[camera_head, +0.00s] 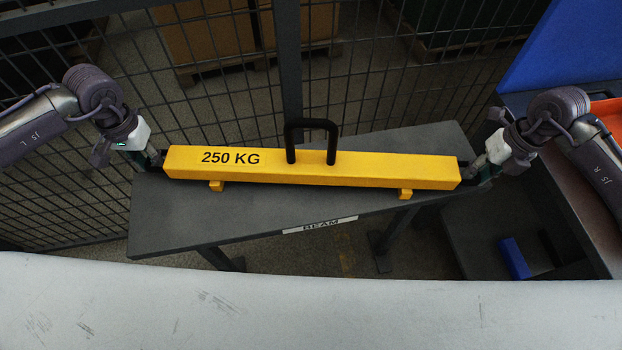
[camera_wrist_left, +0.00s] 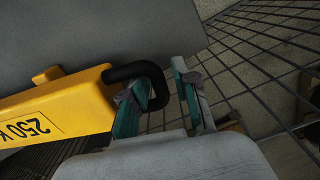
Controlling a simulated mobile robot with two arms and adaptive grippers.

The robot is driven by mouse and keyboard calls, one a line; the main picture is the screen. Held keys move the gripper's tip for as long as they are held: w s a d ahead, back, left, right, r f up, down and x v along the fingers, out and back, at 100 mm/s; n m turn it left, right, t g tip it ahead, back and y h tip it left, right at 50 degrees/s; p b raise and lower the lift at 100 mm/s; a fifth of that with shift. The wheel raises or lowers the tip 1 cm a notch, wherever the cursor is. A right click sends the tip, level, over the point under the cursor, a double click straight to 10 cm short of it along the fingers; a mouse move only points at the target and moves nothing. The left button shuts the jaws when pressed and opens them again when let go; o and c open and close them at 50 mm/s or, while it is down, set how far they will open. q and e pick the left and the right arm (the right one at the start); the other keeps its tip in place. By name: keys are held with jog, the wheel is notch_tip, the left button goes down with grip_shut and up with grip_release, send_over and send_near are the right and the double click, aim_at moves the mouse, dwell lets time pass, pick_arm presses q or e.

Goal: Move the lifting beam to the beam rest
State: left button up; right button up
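The lifting beam (camera_head: 310,170) is a long yellow bar marked 250 KG, with a black loop on top and a black handle at each end. It lies across the grey table labelled BEAM (camera_head: 250,225), slightly turned against the table's front edge. I cannot tell whether its small yellow feet touch the top. My left gripper (camera_head: 155,158) is at its left end; in the left wrist view its fingers (camera_wrist_left: 163,95) close around the black end handle (camera_wrist_left: 152,75). My right gripper (camera_head: 478,165) is at the right end handle; its fingers are too small to read.
A dark wire mesh fence (camera_head: 360,90) with a post stands behind the table. A pale surface edge (camera_head: 300,310) runs across the front. At the right are a blue panel (camera_head: 570,50) and a dark bay with a small blue block (camera_head: 514,258).

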pick_arm(q)
jog(key=shift+r, duration=0.1)
pick_arm(e)
jog(key=shift+r, duration=0.25)
pick_arm(q)
notch_tip(320, 180, up, 12)
pick_arm(e)
notch_tip(320, 180, up, 11)
jog(key=d, duration=0.2)
jog(key=shift+d+r, duration=0.15)
dwell(0.4)
jog(key=shift+s, duration=0.1)
dwell(0.4)
